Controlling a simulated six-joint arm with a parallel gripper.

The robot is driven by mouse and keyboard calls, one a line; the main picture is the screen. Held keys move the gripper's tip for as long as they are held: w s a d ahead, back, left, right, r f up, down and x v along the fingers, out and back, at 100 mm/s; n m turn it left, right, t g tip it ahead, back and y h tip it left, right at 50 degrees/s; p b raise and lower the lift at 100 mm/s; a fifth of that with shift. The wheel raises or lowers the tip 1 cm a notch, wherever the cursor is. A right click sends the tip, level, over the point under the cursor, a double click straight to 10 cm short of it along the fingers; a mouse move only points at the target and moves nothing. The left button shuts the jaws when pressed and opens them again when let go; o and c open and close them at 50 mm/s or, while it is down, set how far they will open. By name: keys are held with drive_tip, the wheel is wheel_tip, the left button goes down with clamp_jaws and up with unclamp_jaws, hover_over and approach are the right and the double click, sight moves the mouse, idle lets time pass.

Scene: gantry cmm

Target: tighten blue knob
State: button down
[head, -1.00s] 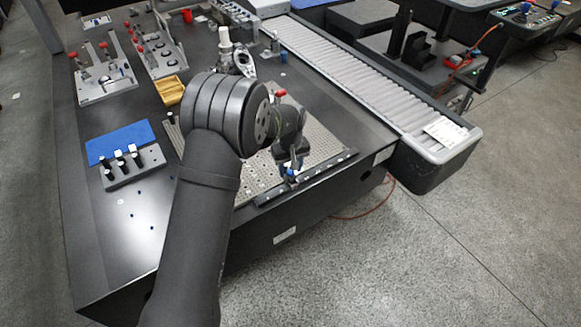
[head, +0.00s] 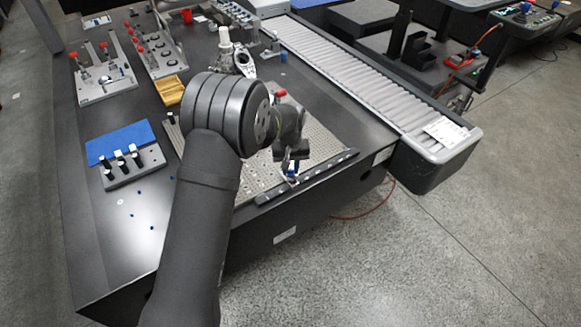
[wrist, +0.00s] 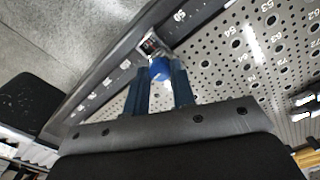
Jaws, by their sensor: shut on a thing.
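The blue knob (wrist: 160,69) sits on a small metal fitting at the dark rail on the edge of the perforated plate. In the wrist view it lies between the two finger ends of my gripper (wrist: 158,78). My gripper is shut on the knob. In the head view the knob (head: 291,169) shows only as a bit of blue under my gripper (head: 290,172), near the front edge of the plate. My gripper points down there, and my wrist hides most of the fitting.
The perforated plate (head: 325,148) spreads behind the dark numbered rail (head: 318,172). A roller conveyor (head: 350,72) runs along the right. A red-capped part (head: 280,93) stands behind my wrist. A block with several pegs (head: 132,168) and a blue mat (head: 118,143) lie left.

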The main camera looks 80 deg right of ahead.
drive_tip(key=m, duration=0.5)
drive_tip(key=shift+m, duration=0.4)
idle(0.4)
drive_tip(key=c, duration=1.2)
unclamp_jaws()
